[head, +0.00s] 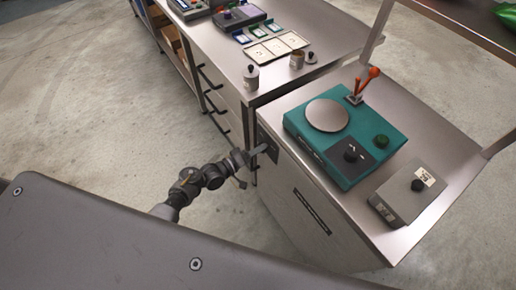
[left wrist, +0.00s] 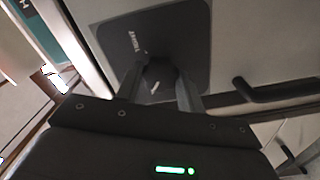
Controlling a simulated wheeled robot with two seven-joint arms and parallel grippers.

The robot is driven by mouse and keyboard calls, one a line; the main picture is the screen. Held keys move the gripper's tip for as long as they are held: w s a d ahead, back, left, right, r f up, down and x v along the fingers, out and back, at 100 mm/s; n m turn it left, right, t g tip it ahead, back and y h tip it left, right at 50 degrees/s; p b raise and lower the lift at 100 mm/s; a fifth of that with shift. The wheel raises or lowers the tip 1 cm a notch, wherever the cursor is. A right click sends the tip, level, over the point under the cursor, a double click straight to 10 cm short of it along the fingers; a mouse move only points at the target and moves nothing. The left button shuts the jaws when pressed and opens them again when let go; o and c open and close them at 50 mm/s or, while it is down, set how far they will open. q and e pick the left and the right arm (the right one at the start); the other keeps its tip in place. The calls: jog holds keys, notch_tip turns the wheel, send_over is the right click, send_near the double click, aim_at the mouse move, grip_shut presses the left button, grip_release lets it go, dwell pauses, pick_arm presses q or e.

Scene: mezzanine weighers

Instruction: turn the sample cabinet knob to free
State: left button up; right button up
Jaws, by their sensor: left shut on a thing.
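The cabinet knob (left wrist: 156,78) is dark with a white pointer mark and sits on a dark rounded plate (left wrist: 190,28) with small white lettering. In the head view the plate (head: 264,136) is on the cabinet's upright face, just below the top edge. My left gripper (left wrist: 158,90) is shut on the knob, with one finger on each side of it. In the head view my left gripper (head: 259,151) reaches the plate from the left and hides the knob. My right gripper is not in view.
A teal scale (head: 372,125) with a round pan and a grey box (head: 408,193) with a black knob stand on the cabinet top. A black bar handle (left wrist: 275,91) is beside the plate. A bench with drawers (head: 228,98) stands behind. Open floor (head: 90,110) lies left.

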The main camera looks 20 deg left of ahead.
pick_arm(q)
jog(key=shift+s+d+n, duration=0.1)
jog(key=shift+n, duration=0.8)
jog(key=shift+f, duration=0.1)
jog(key=o, duration=1)
jog(key=v, duration=1.1)
jog(key=shift+d, duration=0.1)
